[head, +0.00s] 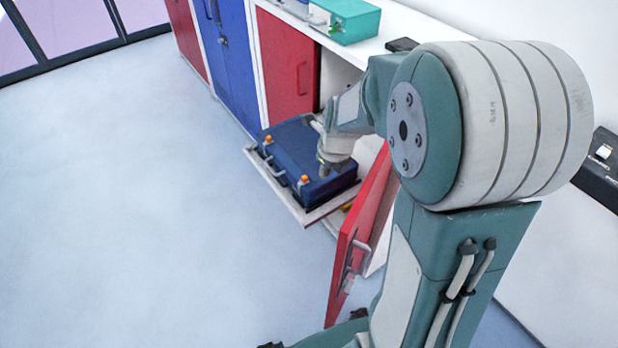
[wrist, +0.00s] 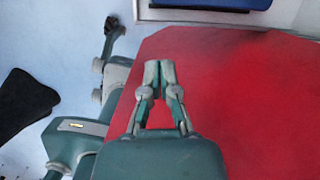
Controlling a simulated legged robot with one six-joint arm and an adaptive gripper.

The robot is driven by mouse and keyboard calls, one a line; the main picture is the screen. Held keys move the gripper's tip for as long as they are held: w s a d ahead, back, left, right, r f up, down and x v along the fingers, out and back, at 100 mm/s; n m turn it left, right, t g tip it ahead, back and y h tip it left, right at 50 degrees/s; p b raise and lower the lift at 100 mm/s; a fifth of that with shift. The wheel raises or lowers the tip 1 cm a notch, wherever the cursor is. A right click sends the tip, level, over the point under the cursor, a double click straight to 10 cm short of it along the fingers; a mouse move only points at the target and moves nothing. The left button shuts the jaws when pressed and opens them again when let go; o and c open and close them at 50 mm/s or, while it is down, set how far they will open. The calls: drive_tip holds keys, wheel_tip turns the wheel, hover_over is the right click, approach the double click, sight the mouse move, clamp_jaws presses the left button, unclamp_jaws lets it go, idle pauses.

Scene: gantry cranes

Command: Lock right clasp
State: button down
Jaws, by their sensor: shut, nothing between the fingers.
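A dark blue case (head: 300,150) lies on a pulled-out shelf (head: 263,176) of the white cabinet. Its front side carries two clasps with orange parts, the left clasp (head: 267,141) and the right clasp (head: 304,180); their latch state is too small to tell. My gripper (head: 322,168) is in front of the case's right part in the head view, close to the right clasp; contact cannot be told. In the wrist view my gripper (wrist: 159,68) is shut and empty over the red door, with the blue case's edge (wrist: 235,3) at the top. Neither clasp shows there.
An open red door (head: 350,255) with a handle stands right of the shelf, close under my arm. Closed red (head: 287,70) and blue (head: 230,60) doors are to the left. A teal box (head: 350,18) sits on the counter. The floor at left is clear.

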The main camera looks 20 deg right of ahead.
sight(308, 185)
drive_tip(key=shift+w+d+f+m, duration=0.2)
drive_tip(key=shift+f+m, duration=0.15)
drive_tip(key=shift+m, duration=0.15)
drive_tip(key=shift+f, duration=0.1)
drive_tip(key=w+f, duration=0.1)
drive_tip(key=f, duration=0.2)
drive_tip(key=w+a+f, duration=0.1)
drive_tip(key=w+f, duration=0.1)
drive_tip(key=f, duration=0.1)
drive_tip(key=w+f, duration=0.2)
drive_tip(key=f, duration=0.1)
drive_tip(key=shift+w+a+f, duration=0.15)
drive_tip(key=shift+a+f, duration=0.1)
drive_tip(key=shift+w+a, duration=0.15)
drive_tip(key=shift+w, duration=0.25)
drive_tip(key=shift+w, duration=0.1)
